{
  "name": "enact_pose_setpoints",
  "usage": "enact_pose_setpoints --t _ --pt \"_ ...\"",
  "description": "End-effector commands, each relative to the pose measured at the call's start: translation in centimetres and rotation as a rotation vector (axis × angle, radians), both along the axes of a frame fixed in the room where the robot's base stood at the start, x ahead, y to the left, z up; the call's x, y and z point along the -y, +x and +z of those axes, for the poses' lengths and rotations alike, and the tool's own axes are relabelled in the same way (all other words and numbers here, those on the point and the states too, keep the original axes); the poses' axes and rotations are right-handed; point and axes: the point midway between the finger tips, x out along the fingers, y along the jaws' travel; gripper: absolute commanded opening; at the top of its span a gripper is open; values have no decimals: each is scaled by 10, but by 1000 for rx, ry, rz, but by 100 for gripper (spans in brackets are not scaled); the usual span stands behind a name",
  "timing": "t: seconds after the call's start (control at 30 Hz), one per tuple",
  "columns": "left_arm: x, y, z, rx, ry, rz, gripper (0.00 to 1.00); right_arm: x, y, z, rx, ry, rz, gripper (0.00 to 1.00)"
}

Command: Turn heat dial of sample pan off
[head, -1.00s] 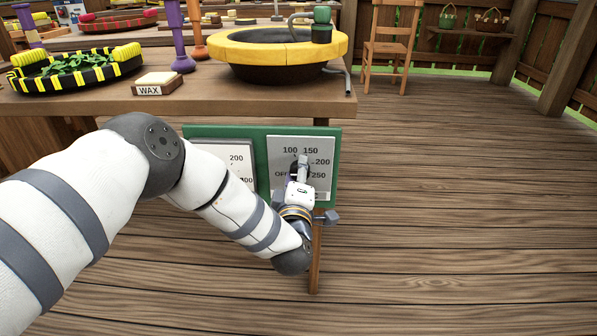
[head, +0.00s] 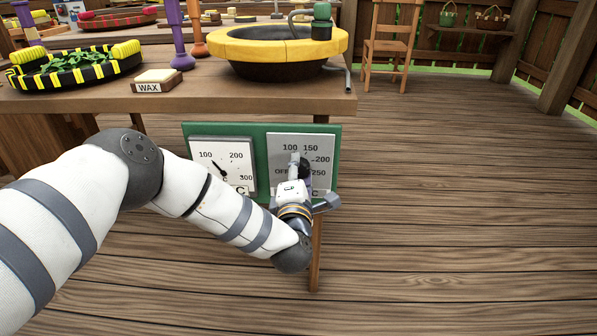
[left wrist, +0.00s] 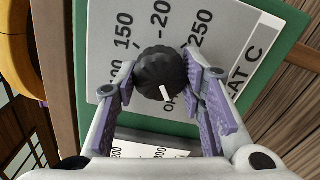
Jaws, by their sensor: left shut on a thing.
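The heat dial is a round black knob (left wrist: 160,72) with a white mark on a grey plate (head: 325,155). The plate reads OFF, 100, 150, 200 and 250. In the left wrist view the white mark sits at the knob's lower edge, beside the partly hidden OFF label. My left gripper (left wrist: 158,80) is shut on the dial, with a finger on each side. In the head view the left gripper (head: 299,168) covers part of the dial. A dark pan with a yellow rim (head: 285,44) sits on the table above. My right gripper is not in view.
The wooden table (head: 215,98) holds a WAX block (head: 156,82) and a black-and-yellow tray (head: 70,82). Floor to the right is clear.

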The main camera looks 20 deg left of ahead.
Motion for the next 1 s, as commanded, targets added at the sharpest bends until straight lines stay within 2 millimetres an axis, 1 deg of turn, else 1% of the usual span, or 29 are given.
enact_pose_setpoints --t 0.4,0.43,0.47,0.5,0.53,0.83,0.87,0.93,1.0 --pt "1 0 -1 0 -10 -2 9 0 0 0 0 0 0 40" --pt "1 0 -1 0 -10 -2 39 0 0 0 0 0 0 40" --pt "1 0 -1 0 -9 -2 46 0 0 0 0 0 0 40" --pt "1 0 0 1 -9 -1 55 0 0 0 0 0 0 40" --pt "1 0 -1 1 -9 -1 57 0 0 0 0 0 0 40" --pt "1 -2 0 1 -8 -1 57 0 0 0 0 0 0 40" --pt "2 -5 0 1 -8 -1 57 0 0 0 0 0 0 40" --pt "6 -17 -1 -1 -9 -3 57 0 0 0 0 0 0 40" --pt "11 -34 -1 -1 -10 -4 57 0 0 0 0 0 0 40"
